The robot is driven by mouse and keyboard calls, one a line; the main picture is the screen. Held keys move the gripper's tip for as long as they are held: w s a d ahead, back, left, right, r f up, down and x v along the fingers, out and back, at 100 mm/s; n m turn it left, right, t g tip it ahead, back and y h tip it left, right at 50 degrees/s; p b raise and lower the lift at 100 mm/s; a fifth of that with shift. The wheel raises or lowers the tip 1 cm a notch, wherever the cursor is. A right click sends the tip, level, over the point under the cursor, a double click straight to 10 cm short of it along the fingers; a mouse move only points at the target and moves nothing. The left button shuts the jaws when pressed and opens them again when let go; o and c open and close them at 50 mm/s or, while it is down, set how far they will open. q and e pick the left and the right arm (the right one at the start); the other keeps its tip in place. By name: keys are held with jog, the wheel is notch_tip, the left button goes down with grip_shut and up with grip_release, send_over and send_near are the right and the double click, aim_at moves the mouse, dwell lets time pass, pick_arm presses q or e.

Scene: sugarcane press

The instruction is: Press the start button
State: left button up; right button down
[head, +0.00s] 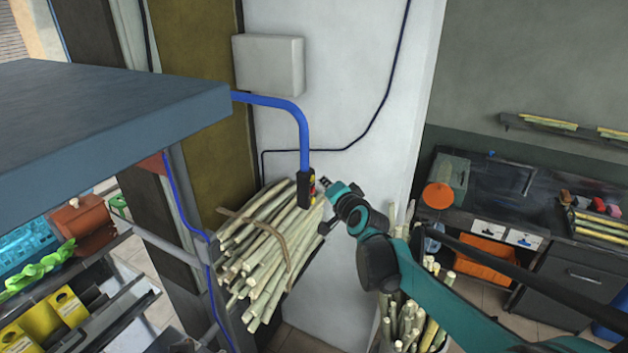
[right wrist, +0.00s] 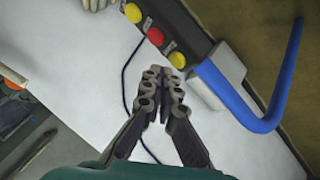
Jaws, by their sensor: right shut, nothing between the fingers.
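A dark control box (head: 305,190) hangs from a blue cable beside the bundle of cane in the head view. In the right wrist view the box (right wrist: 190,28) carries a red button (right wrist: 156,37) between two yellow buttons, one at the far end (right wrist: 133,13) and one near the cable (right wrist: 177,60). Small labels sit by the buttons, too blurred to read, so I cannot tell which is start. My right gripper (right wrist: 164,76) is shut and empty, its tips close to the yellow button at the cable end; contact is not clear. My left gripper is out of view.
A tied bundle of cane (head: 262,255) is behind and below the box. The blue cable (head: 285,103) runs up to the left, near a large blue-grey slab (head: 110,100). A white wall (head: 340,90) stands behind. More cane (head: 410,320) stands below my right arm.

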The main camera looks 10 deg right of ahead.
jog(key=shift+s+d, duration=0.7)
jog(key=shift+d, duration=0.35)
jog(key=shift+s+d, duration=0.7)
jog(key=shift+d, duration=0.35)
